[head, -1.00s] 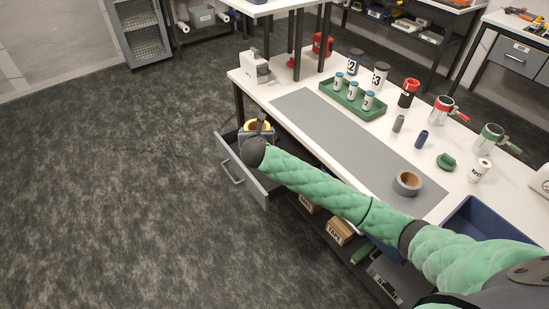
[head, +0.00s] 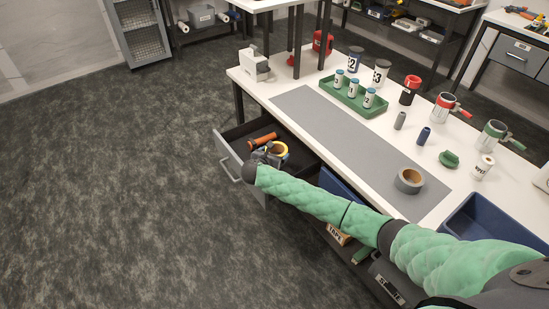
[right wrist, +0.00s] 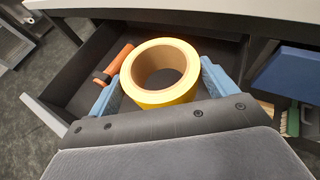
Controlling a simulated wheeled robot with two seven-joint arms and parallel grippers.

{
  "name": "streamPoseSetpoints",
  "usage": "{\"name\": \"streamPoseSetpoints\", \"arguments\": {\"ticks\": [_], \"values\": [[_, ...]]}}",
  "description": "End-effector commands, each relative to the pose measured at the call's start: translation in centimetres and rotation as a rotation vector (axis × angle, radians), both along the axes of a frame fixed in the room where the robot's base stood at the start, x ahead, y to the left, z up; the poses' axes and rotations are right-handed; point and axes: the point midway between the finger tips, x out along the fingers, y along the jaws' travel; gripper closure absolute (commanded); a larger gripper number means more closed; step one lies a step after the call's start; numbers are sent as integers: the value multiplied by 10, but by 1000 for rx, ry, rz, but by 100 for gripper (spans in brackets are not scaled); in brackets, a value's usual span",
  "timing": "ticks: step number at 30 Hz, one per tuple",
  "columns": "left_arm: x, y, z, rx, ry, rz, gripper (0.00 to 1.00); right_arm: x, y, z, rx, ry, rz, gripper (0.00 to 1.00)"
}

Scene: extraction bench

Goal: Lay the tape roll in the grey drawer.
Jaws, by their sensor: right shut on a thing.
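My right gripper (head: 272,152) is shut on a yellow tape roll (head: 281,149), inside the outline of the open grey drawer (head: 229,158). In the right wrist view the roll (right wrist: 160,72) sits between the two blue fingers (right wrist: 163,88), its hole facing up toward the camera. The dark drawer floor (right wrist: 85,82) shows around it. I cannot tell whether the roll touches the floor. My left gripper is not in view.
An orange-handled tool (head: 263,139) lies in the drawer, left of the roll in the right wrist view (right wrist: 119,60). The bench edge (right wrist: 215,7) runs along the drawer's far side there. A blue bin (right wrist: 290,76) stands to the right, outside the drawer.

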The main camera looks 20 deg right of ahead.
Motion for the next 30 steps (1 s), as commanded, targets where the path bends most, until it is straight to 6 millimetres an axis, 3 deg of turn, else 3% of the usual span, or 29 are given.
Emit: {"name": "streamPoseSetpoints", "arguments": {"ticks": [5, 9, 22, 30], "values": [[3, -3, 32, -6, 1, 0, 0, 0, -1, -20, -1, 0, -9, 40], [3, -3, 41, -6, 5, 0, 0, 3, -4, -24, -1, 0, -12, 40], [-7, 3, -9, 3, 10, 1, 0, 61, -52, -62, -1, 0, -13, 40], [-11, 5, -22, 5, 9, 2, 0, 83, -69, -79, 0, 0, -12, 40]]}}
